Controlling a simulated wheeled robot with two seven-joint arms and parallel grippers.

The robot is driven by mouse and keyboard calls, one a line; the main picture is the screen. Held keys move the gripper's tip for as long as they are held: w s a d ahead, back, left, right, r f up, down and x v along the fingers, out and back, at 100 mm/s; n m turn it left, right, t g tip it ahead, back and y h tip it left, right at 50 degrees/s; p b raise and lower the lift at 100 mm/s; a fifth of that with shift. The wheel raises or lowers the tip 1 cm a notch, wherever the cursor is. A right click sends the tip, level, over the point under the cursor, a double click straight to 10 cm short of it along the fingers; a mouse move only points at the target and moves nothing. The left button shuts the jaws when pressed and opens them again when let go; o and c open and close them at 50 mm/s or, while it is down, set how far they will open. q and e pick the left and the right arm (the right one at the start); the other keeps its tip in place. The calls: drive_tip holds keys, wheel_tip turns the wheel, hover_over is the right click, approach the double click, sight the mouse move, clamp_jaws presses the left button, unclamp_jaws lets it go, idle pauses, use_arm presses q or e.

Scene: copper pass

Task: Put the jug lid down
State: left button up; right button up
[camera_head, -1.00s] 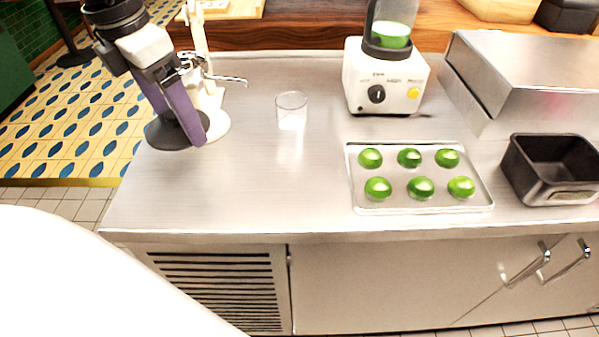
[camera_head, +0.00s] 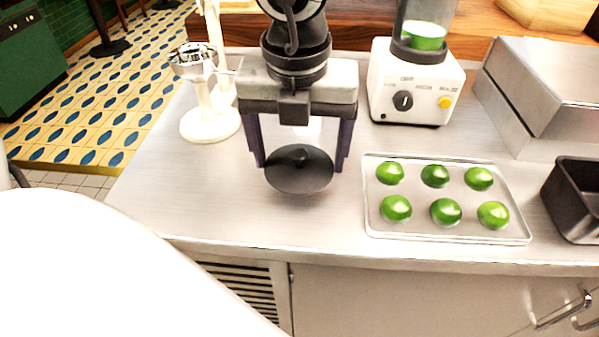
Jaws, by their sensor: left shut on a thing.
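My left gripper (camera_head: 299,163) is over the left-middle of the steel counter, pointing down. Its two purple fingers are shut on the jug lid (camera_head: 299,178), one at each side of its rim. The lid is a dark, round disc with a small knob on top. It is low over the counter (camera_head: 215,200); I cannot tell whether it touches the surface. The jug itself cannot be made out. My right gripper is not in view.
A tray (camera_head: 450,236) of several limes is close right of the lid. A blender (camera_head: 415,90) stands behind it, a cream juicer (camera_head: 210,120) at the left. A black pan (camera_head: 578,205) is far right. A pale patch between the fingers may be the glass. Counter left of the lid is clear.

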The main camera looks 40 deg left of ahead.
sight(299, 166)
use_arm(q)
wheel_tip(299, 166, down, 5)
drive_tip(key=shift+r, duration=0.2)
drive_tip(key=shift+f+b, duration=0.2)
drive_tip(key=shift+b, duration=0.15)
drive_tip(key=o, duration=1)
drive_tip(key=shift+r, duration=0.1)
drive_tip(key=shift+r, duration=0.1)
